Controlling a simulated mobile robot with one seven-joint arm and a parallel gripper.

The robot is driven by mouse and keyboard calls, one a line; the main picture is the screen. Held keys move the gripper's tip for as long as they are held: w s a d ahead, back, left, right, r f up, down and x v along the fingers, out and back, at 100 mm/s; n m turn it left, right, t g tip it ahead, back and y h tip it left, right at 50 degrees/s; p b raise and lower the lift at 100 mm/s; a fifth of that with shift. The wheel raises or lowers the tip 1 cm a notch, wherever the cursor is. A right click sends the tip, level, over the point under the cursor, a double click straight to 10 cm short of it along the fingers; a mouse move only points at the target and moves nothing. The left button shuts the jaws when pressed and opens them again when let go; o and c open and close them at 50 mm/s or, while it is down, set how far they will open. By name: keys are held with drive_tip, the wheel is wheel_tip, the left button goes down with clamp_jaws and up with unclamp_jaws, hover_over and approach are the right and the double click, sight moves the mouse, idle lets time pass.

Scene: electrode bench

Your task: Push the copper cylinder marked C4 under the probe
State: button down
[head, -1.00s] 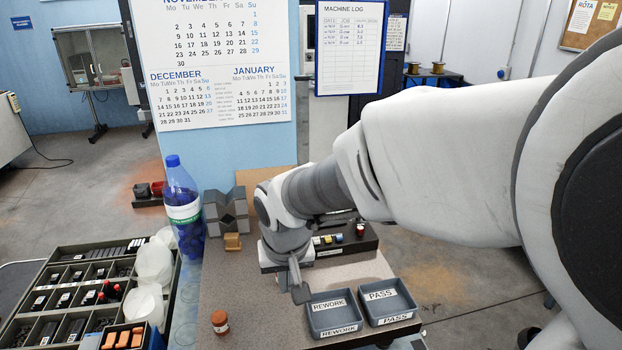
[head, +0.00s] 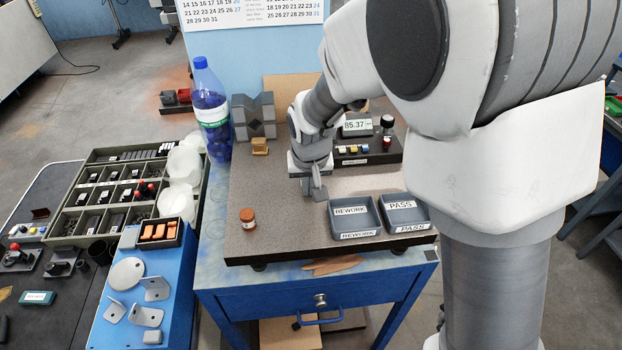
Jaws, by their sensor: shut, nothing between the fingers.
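A small copper-brown cylinder (head: 248,218) stands upright near the left front of the speckled dark plate (head: 282,233). It has a pale label low on its side, too small to read. My gripper (head: 319,196) is shut and empty, pointing down low over the plate, to the right of the cylinder and clear of it. It is just left of the REWORK tray (head: 354,235). A probe tip cannot be made out; my arm covers part of the area behind. A readout showing 85.37 (head: 356,126) stands at the back right.
The PASS tray (head: 409,227) stands right of the REWORK tray. A black holder with small coloured blocks (head: 368,158) lies behind them. The plate between cylinder and gripper is clear.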

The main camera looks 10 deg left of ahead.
drive_tip(key=w+a, duration=0.1)
drive_tip(key=w, duration=0.3)
drive_tip(key=w+a, duration=0.1)
drive_tip(key=w, duration=0.3)
drive_tip(key=w+a, duration=0.1)
drive_tip(key=w, duration=0.3)
drive_tip(key=shift+d, duration=0.1)
